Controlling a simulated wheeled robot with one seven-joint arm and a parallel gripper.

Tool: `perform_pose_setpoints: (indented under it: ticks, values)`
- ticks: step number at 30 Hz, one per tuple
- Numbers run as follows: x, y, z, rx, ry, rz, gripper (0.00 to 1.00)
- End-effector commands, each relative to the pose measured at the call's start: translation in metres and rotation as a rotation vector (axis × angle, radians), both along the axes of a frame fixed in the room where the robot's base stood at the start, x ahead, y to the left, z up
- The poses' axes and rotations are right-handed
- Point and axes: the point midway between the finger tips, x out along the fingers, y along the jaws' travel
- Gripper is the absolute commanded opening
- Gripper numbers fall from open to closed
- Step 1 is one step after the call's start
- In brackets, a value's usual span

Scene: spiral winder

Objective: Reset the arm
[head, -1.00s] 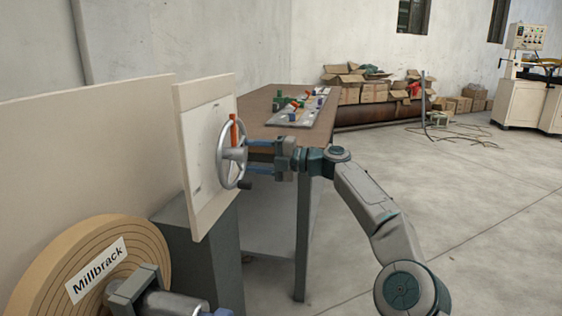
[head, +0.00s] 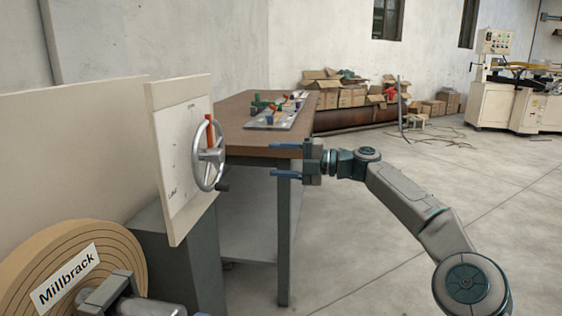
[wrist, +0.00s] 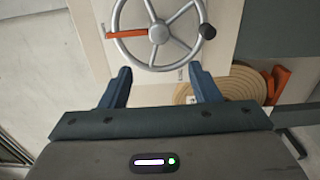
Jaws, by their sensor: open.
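My gripper (head: 274,159) is open and empty, its two blue fingers pointing left. It is apart from the silver handwheel (head: 221,156) on the pale upright panel (head: 173,160). The wheel has an orange marker at its top and a dark knob at its lower right. In the wrist view the handwheel (wrist: 188,42) lies beyond the two spread fingertips (wrist: 160,82), with nothing between them. There the orange bar (wrist: 125,33) and the dark knob (wrist: 208,31) both show.
A wooden roll labelled Millbrack (head: 40,258) stands at the lower left. A brown-topped table (head: 232,137) with a tray of small parts (head: 282,119) is behind my gripper. Boxes (head: 352,98) line the wall. The floor to the right is open.

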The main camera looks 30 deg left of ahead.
Motion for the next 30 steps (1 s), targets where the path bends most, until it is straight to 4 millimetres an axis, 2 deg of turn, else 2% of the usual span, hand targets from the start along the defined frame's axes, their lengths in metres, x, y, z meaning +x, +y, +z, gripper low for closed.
perform_pose_setpoints:
  ticks: [11, 14, 20, 23, 26, 30]
  values:
    - [-0.002, 0.001, 0.002, -0.009, 0.004, 0.001, 0.56]
    - [-0.013, 0.004, 0.013, -0.071, 0.031, 0.006, 0.56]
    - [-0.058, 0.004, 0.037, -0.405, 0.201, -0.051, 0.56]
    - [-0.075, -0.009, 0.042, -0.597, 0.318, -0.146, 0.56]
    - [-0.087, -0.031, 0.046, -0.763, 0.444, -0.28, 0.56]
    - [-0.097, -0.077, 0.054, -0.946, 0.633, -0.521, 0.56]
